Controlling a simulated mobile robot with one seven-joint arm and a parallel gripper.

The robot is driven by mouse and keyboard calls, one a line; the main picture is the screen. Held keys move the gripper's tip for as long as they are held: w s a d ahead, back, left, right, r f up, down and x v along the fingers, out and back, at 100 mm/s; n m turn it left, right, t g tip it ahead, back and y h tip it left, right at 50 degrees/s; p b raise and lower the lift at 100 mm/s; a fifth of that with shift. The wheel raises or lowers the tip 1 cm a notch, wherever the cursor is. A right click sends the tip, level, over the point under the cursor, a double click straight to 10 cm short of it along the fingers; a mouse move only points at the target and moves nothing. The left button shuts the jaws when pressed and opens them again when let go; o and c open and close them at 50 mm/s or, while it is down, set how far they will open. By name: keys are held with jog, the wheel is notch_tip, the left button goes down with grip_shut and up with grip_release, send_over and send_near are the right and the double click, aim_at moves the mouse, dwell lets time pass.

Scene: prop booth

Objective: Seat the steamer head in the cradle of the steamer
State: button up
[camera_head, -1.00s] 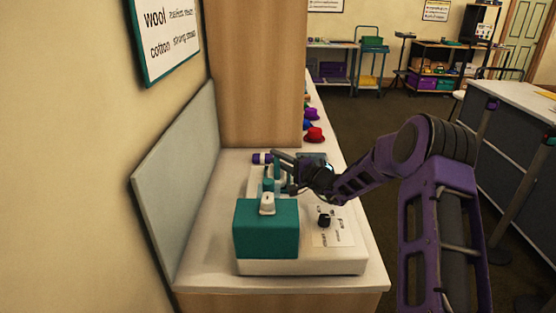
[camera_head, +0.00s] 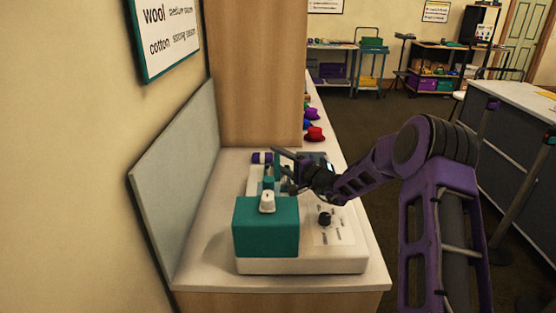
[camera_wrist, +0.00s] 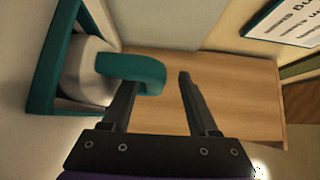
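The steamer (camera_head: 265,228) stands on the counter, with a teal box, a pale base and a dial panel. My gripper (camera_head: 281,172) is above its far part and hides some of it. In the wrist view a white rounded body (camera_wrist: 88,72) sits beside a teal frame (camera_wrist: 48,75), with a teal hooked piece (camera_wrist: 135,68) reaching right. These look like the steamer head and cradle, but I cannot tell the parts apart surely. My gripper's two fingers (camera_wrist: 152,85) are apart. The hooked piece overlaps the left finger and its end lies partly between them; contact is unclear.
A grey panel (camera_head: 175,180) leans along the wall on the left. A wooden cabinet side (camera_head: 255,75) rises behind the steamer. A purple and white cylinder (camera_head: 262,158) lies beyond it. A red hat (camera_head: 314,134) and other hats sit farther along the counter.

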jog(key=shift+f, duration=0.15)
jog(key=shift+s+d, duration=0.1)
jog(key=v, duration=1.7)
jog(key=shift+d, duration=0.1)
